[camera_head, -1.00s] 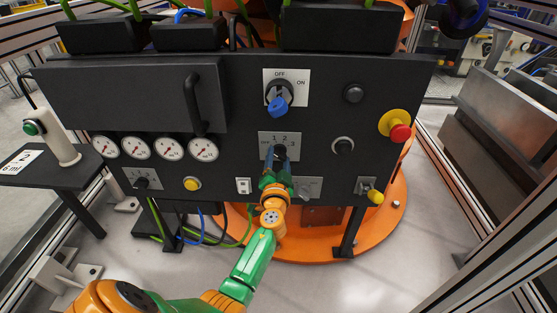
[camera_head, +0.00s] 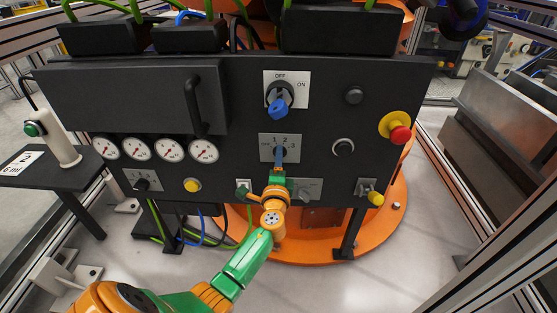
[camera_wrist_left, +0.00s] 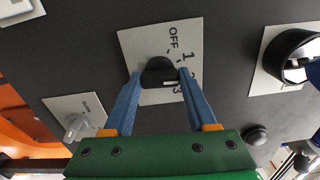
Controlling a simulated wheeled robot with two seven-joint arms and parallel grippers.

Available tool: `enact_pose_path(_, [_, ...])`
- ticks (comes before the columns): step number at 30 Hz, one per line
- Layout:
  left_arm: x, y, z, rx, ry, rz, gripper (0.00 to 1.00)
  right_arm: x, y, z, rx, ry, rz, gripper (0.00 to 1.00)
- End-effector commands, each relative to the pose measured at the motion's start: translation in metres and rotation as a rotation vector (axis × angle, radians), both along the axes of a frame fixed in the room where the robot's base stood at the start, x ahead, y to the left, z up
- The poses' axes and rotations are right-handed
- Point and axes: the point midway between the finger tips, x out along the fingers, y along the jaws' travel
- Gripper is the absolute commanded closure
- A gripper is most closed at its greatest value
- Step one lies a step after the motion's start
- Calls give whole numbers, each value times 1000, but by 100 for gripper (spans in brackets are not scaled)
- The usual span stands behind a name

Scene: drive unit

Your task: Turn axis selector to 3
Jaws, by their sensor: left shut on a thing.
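The axis selector is a black knob (camera_wrist_left: 158,72) on a light plate (camera_head: 266,146) marked OFF, 1, 2 and 3, in the middle of the dark panel. My left gripper (camera_head: 279,158) reaches it from below. In the left wrist view its blue fingers (camera_wrist_left: 157,75) stand on either side of the knob, shut on it. A white mark on the knob lies toward the 2 and 3 side of the plate. The exact number it points at is hard to tell, as a finger covers part of the scale. My right gripper is not in view.
A blue-handled OFF/ON switch (camera_head: 278,106) sits above the selector. A black button (camera_head: 343,147) and red emergency stop (camera_head: 400,133) are to the right. A grey switch (camera_head: 307,189) is close below right. Gauges (camera_head: 170,149) and a door handle (camera_head: 205,105) are left.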

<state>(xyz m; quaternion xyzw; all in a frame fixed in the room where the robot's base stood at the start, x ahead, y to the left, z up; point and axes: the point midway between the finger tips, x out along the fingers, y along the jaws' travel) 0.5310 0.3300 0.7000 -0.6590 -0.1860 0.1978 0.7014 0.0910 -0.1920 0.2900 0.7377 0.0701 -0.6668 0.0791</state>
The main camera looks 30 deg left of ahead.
Motion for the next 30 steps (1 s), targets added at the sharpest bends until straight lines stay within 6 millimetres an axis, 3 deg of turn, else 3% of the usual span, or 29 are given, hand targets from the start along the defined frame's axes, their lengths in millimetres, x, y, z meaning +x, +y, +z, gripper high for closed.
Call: enact_pose_path(30, [0,-1,0,742,458,-3,98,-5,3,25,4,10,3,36])
